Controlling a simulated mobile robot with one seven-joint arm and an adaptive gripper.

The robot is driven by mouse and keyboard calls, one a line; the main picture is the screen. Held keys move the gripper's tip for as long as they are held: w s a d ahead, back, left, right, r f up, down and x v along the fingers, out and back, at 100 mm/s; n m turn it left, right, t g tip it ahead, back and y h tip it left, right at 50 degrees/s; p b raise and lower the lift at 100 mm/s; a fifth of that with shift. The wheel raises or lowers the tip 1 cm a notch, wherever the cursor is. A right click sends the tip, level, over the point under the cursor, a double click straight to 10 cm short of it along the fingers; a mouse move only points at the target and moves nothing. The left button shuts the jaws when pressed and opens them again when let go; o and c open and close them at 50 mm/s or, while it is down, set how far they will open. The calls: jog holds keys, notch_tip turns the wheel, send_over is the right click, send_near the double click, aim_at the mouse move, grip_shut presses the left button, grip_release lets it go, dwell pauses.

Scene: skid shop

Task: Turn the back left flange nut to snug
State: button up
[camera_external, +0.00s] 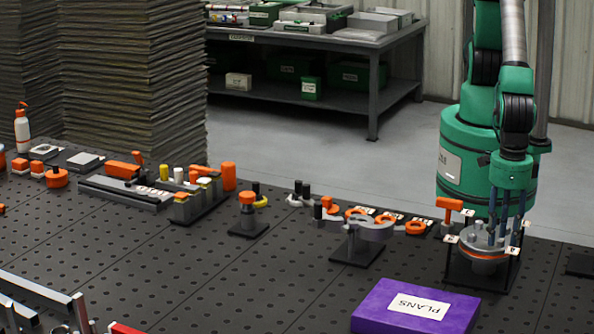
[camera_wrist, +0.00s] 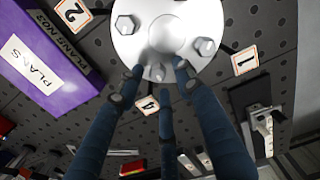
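The round grey flange (camera_external: 483,250) with an orange ring stands on a dark stand at the right of the bench. In the wrist view its silver top face (camera_wrist: 165,35) fills the upper middle and carries several hex nuts. My gripper (camera_external: 500,238) points down over the flange; its blue fingers also show in the wrist view (camera_wrist: 159,78). They are spread around a nut (camera_wrist: 157,72) on the side of the number 4 tag (camera_wrist: 147,104), with gaps visible. Other nuts show at upper left (camera_wrist: 125,25) and right (camera_wrist: 207,46). I cannot tell which nut is the back left one.
Number tags 2 (camera_wrist: 74,13) and 1 (camera_wrist: 245,61) lie around the flange. A purple PLANS box (camera_external: 415,308) lies in front of it on the perforated bench. A grey bracket fixture (camera_external: 360,235) stands to the left. An orange-handled tool (camera_external: 449,205) is close beside the flange.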

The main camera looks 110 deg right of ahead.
jog(key=shift+f, duration=0.3)
grip_shut()
jog(key=shift+m, duration=0.3)
dwell(0.8)
